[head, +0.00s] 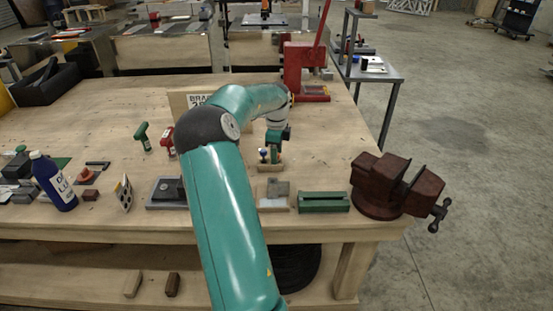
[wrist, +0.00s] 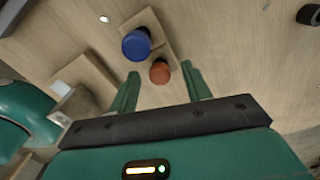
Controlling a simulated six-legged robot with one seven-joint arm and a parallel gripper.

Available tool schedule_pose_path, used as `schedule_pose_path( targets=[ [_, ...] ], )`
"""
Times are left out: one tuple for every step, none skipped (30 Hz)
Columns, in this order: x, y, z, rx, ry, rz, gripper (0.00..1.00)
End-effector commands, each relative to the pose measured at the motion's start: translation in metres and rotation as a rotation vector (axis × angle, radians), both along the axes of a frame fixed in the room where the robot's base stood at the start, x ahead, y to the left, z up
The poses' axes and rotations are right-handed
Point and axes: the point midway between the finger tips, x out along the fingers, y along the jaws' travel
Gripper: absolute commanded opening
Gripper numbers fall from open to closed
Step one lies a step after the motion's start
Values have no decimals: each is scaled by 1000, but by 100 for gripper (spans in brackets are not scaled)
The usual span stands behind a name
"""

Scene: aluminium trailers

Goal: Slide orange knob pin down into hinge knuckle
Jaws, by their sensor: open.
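In the wrist view the round orange knob (wrist: 160,72) stands just past and between the tips of my open gripper (wrist: 160,72). A larger blue knob (wrist: 136,43) is beside it, up and to the left, on a pale wooden block. The orange pin's shaft is hidden under its knob. In the head view my gripper (head: 276,143) is low over a small wooden block (head: 270,168) on the bench, with the blue knob (head: 263,152) at its left. I cannot pick out the hinge knuckle for certain in either view.
A grey block fixture (head: 275,193) and a green slotted block (head: 324,202) sit at the bench's front. A dark red vise (head: 385,186) is at the right corner, and a red press (head: 303,70) stands behind. Green (head: 141,137) and red (head: 167,139) tools stand left of my arm.

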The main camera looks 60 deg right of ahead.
Motion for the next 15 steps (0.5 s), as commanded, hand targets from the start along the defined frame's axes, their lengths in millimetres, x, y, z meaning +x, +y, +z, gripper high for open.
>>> schedule_pose_path(
  targets=[
    [0,0,0,0,0,0,48],
    [0,0,0,0,0,0,48],
    [0,0,0,0,0,0,48],
    [0,0,1,0,0,0,42],
    [0,0,1,0,0,0,37],
    [0,0,1,0,0,0,29],
    [0,0,1,0,0,0,23],
    [0,0,1,0,0,0,17],
    [0,0,1,0,0,0,9],
    [0,0,1,0,0,0,3],
    [0,0,1,0,0,0,0],
    [0,0,1,0,0,0,0],
    [0,0,1,0,0,0,0],
    [0,0,1,0,0,0,0],
    [0,0,1,0,0,0,0]
  ],
)
